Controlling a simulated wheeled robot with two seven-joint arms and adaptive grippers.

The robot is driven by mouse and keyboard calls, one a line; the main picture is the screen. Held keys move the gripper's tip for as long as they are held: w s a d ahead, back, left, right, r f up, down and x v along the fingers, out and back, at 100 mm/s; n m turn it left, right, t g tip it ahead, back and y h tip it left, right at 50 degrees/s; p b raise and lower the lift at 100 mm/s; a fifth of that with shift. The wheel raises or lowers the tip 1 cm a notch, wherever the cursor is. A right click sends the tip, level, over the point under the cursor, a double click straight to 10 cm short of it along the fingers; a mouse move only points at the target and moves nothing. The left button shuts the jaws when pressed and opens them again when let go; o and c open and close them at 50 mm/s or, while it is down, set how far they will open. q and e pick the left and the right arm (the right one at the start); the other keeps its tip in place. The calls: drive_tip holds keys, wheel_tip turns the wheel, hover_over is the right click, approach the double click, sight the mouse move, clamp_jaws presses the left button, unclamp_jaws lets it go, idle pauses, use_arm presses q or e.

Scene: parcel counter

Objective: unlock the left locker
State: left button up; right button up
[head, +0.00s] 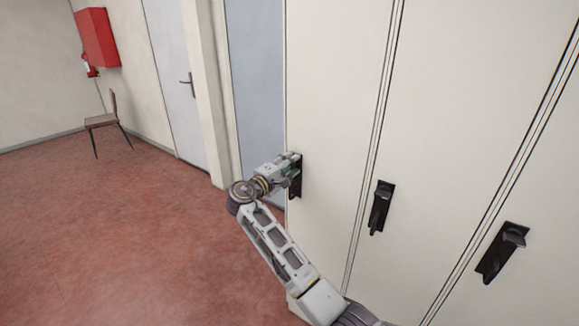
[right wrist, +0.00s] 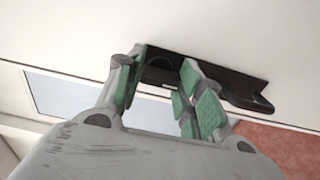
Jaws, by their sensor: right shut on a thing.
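The left locker (head: 325,90) is a tall cream door with a black latch (head: 298,185) near its left edge. My right gripper (head: 292,165) is at this latch, and its fingers cover the upper part of it. In the right wrist view the green-padded fingers of the right gripper (right wrist: 162,92) stand on both sides of the black latch (right wrist: 240,88), shut on its knob part. The knob itself is mostly hidden between the fingers. The locker door looks flush with the others. My left gripper is not in view.
The middle locker latch (head: 381,207) and the right locker latch (head: 502,252) are to the right. A grey door (head: 175,80), a chair (head: 106,121) and a red wall box (head: 97,37) stand at the back left. The red floor on the left is clear.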

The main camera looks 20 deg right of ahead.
drive_tip(key=o, duration=1)
drive_tip(key=shift+v, duration=3.75)
drive_tip(key=shift+f, duration=0.1)
